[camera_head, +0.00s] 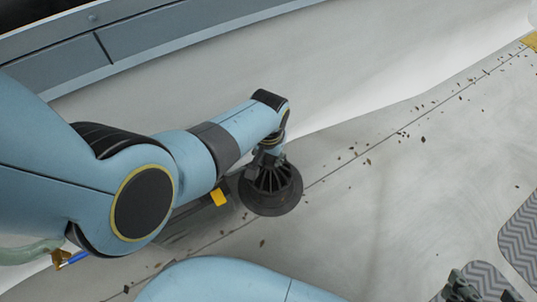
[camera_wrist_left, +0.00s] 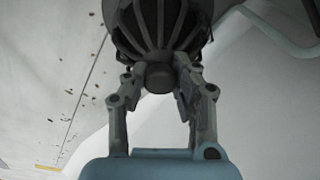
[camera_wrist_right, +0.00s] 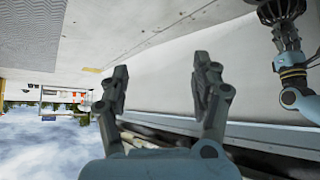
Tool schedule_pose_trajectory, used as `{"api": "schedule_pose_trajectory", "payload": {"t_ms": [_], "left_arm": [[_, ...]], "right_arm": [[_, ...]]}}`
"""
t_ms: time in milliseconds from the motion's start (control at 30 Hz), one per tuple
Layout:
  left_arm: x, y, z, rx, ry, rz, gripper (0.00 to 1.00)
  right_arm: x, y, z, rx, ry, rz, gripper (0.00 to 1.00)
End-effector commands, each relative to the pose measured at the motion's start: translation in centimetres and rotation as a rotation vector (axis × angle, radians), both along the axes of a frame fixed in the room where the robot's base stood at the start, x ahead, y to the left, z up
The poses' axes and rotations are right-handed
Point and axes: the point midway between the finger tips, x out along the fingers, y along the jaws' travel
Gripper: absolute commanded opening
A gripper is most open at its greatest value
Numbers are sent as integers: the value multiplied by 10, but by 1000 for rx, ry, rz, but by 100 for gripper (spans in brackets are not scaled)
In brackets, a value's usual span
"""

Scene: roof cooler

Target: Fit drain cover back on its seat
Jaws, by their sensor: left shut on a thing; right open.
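The drain cover (camera_head: 270,187) is a dark, ribbed dome with a wide round flange. It sits upright at the roof seam, in the middle of the head view. My left gripper (camera_wrist_left: 158,80) is shut on the knob at the top of the drain cover (camera_wrist_left: 160,20). The cover also shows in the right wrist view (camera_wrist_right: 275,10), at the top right. The seat is not visible; whether the flange rests on it or hovers above the roof, I cannot tell. My right gripper (camera_wrist_right: 160,75) is open and empty, away from the cover. It shows at the bottom right of the head view (camera_head: 478,290).
Leaf debris (camera_head: 405,135) lies scattered along the roof seam. Grey patterned walkway pads (camera_head: 522,240) lie at the right. A pale upstand and a blue-grey parapet (camera_head: 150,38) run along the back. A yellow object (camera_head: 218,196) shows beside the cover, partly behind my left arm.

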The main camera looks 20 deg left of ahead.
Motion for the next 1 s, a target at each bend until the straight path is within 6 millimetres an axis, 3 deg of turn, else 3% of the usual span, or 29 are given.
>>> {"api": "schedule_pose_trajectory", "payload": {"t_ms": [233, 467, 1000], "left_arm": [[3, -1, -10, 2, 1, 2, 0], [1, -1, -33, 1, 4, 1, 0], [4, -1, -37, 1, -1, 1, 0]], "right_arm": [[-4, 2, -9, 3, -104, 8, 65], [-18, 6, -17, 11, -288, 27, 65], [30, 11, 33, 12, -517, 52, 65]]}}
